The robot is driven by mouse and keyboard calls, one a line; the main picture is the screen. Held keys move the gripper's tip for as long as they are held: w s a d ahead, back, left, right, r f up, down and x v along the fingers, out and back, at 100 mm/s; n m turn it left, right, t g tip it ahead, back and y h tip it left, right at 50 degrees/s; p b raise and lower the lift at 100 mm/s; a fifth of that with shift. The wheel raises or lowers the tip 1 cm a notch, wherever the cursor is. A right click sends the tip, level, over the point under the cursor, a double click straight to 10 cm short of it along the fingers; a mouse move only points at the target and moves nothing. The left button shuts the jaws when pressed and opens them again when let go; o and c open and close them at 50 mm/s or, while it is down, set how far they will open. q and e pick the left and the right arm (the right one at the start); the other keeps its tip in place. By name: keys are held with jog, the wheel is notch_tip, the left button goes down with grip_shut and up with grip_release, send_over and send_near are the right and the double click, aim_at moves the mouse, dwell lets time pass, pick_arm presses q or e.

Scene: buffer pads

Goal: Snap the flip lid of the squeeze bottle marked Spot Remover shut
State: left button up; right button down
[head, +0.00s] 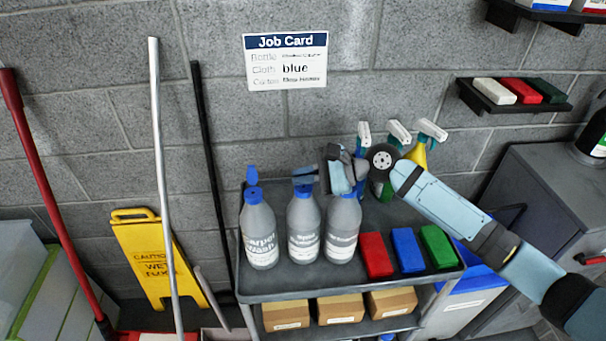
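Three grey squeeze bottles with blue caps stand in a row on the cart top. The left bottle (259,235) reads Carpet Wash, and its blue flip lid (252,176) stands up open. The middle bottle (303,225) has a small label that seems to end in Remover, too blurred to be sure. Its blue lid (304,190) shows under my gripper's tip. The right bottle (343,222) has an unreadable label, and its top is hidden behind my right gripper (318,174). That gripper comes from the right and points left at the middle bottle's top. Its finger gap is not clear. My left gripper is not in view.
Red, blue and green pads (407,250) lie at the cart's (350,287) front right. Several spray bottles (398,133) stand behind my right wrist. Cardboard boxes (340,308) sit on the lower shelf. A Job Card (285,61) hangs on the wall. Poles and a yellow sign (152,255) stand left.

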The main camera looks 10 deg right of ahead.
jog(key=shift+s+f+n+t+b, duration=0.35)
jog(key=shift+n+t, duration=0.15)
jog(key=shift+n, duration=0.3)
jog(key=shift+r, duration=0.1)
jog(key=c, duration=1.3)
grip_release()
jog(key=shift+d, duration=0.1)
